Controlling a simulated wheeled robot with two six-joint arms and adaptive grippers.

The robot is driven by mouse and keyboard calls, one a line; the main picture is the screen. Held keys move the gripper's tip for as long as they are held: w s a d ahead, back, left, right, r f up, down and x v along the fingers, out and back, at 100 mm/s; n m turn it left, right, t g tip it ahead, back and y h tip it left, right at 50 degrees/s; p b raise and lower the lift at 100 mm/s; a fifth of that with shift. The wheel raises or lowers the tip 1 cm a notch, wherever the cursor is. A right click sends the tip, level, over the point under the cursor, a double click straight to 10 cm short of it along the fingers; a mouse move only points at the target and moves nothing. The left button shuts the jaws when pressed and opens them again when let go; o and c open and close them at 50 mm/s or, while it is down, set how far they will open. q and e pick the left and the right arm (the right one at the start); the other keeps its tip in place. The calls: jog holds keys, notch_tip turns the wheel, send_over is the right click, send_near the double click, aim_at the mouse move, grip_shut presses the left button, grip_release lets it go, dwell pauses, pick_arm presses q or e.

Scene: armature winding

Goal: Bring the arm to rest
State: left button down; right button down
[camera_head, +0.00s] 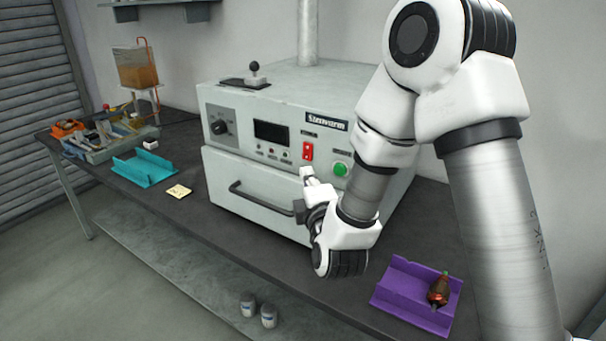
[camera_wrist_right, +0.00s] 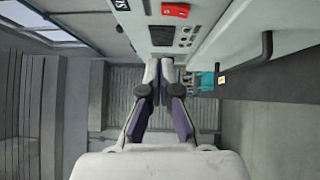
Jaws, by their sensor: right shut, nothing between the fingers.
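My right arm comes in from the right in the head view. My right gripper (camera_head: 306,180) is in front of the oven-like machine (camera_head: 250,165), just below its red switch (camera_head: 307,151) and left of its green button (camera_head: 341,169). In the right wrist view the two fingers of the gripper (camera_wrist_right: 161,68) are together with nothing between them. The red switch (camera_wrist_right: 175,10) also shows there at the top. Whether the fingertips touch the machine's front I cannot tell. My left gripper is in neither view.
A purple holder (camera_head: 405,290) with a wound armature (camera_head: 438,291) lies on the table at the right. A teal holder (camera_head: 145,169), a yellow note (camera_head: 178,191) and a tool tray (camera_head: 100,140) are at the left. The machine's door handle (camera_head: 262,199) sticks out. Two jars stand below.

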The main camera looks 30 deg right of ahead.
jog(key=s+a+f+n+g+y, duration=0.1)
jog(key=s+a+f+g, duration=0.15)
jog(key=f, duration=0.65)
jog(key=s+a+f+g+y, duration=0.1)
jog(key=s+f+g+y, duration=0.15)
jog(key=f, duration=0.65)
jog(key=s+a+f+n+g, duration=0.1)
jog(key=s+a+f+g, duration=0.15)
jog(key=f, duration=0.75)
jog(key=s+a+f+m+g+y, duration=0.1)
jog(key=s+f+m+g, duration=0.4)
jog(key=s, duration=0.6)
jog(key=s+a+f+m+g+y, duration=0.2)
jog(key=s+a+f+m+g, duration=0.2)
jog(key=s+f+m, duration=0.5)
jog(key=s+m, duration=0.2)
jog(key=shift+s+a+f+m+g, duration=0.2)
jog(key=shift+s+f+m+g, duration=0.1)
jog(key=shift+f+g, duration=0.1)
jog(key=shift+w+y, duration=0.1)
jog(key=shift+y, duration=0.15)
